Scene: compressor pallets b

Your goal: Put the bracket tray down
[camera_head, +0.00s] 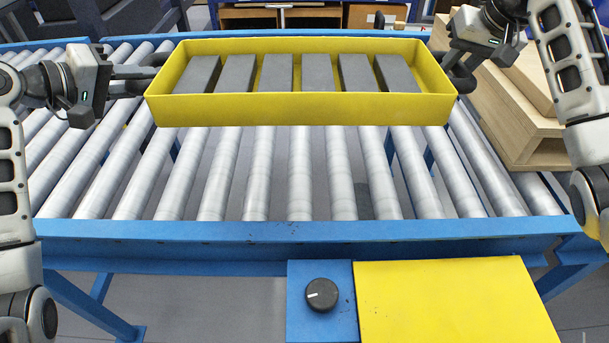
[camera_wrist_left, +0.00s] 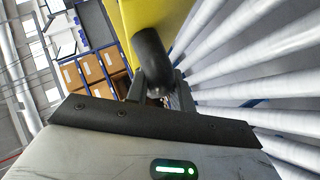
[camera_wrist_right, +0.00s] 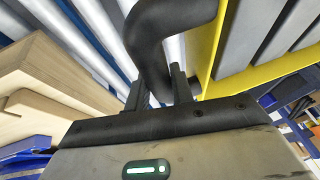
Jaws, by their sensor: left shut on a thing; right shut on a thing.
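The bracket tray (camera_head: 300,110) is a yellow open box with several dark grey brackets (camera_head: 275,72) lying side by side in it. It is level in the head view, over the far part of the roller conveyor; whether it touches the rollers I cannot tell. My left gripper (camera_head: 135,80) is shut on the black handle at the tray's left end; that handle also shows in the left wrist view (camera_wrist_left: 152,62). My right gripper (camera_head: 465,72) is shut on the right-hand black handle, which shows in the right wrist view (camera_wrist_right: 150,45).
The roller conveyor (camera_head: 300,175) has a blue frame (camera_head: 180,238), and its rollers in front of the tray are clear. Wooden boxes (camera_head: 510,110) stand at the right. A yellow panel (camera_head: 450,300) and a black knob (camera_head: 322,294) are at the near edge.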

